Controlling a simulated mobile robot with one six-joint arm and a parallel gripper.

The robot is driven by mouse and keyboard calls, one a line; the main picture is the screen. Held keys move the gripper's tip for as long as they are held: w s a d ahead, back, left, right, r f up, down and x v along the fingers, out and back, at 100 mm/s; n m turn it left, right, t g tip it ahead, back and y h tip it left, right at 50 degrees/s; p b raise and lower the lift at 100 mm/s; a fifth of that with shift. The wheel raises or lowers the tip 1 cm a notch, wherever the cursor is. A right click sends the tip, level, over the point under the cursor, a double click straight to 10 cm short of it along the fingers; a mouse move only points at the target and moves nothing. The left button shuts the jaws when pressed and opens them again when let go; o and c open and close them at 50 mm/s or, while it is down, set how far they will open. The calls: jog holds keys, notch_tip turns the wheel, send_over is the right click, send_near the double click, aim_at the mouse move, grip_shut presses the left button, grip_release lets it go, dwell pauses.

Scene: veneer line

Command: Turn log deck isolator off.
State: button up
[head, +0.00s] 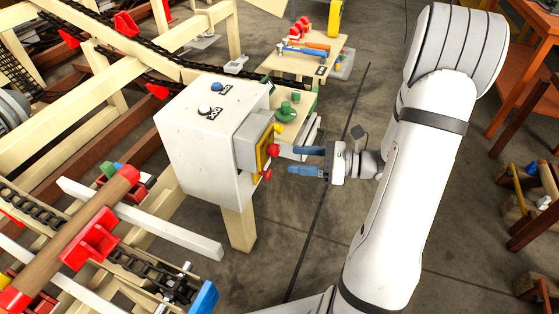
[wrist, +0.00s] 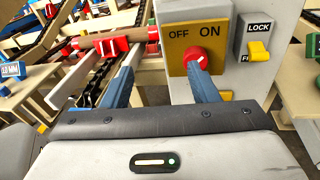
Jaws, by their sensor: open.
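The isolator is a grey box with a yellow plate (head: 263,153) on the side of a white cabinet (head: 200,137). In the wrist view its yellow plate (wrist: 178,39) reads OFF at left and ON at right. A round red knob (wrist: 196,54) sits below the words; its small white mark appears to slant up right, toward ON. My gripper (head: 294,160) is open and empty, its blue fingers pointing at the plate. In the wrist view my gripper (wrist: 163,60) has its right fingertip just below the knob, partly overlapping it; contact cannot be told.
A yellow LOCK switch (wrist: 258,51) is right of the plate. The cabinet top has blue and white buttons. A green fixture (head: 288,111) stands behind the isolator. The log deck (head: 98,240) with chains and a log lies left.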

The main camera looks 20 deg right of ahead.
aim_at(279, 151)
jog(key=w+d+f+m+t, duration=0.2)
jog(key=d+f+m+t, duration=0.1)
jog(key=b+x, duration=0.1)
jog(key=x, duration=0.6)
jog(key=shift+w+f, duration=0.15)
jog(key=shift+w, duration=0.05)
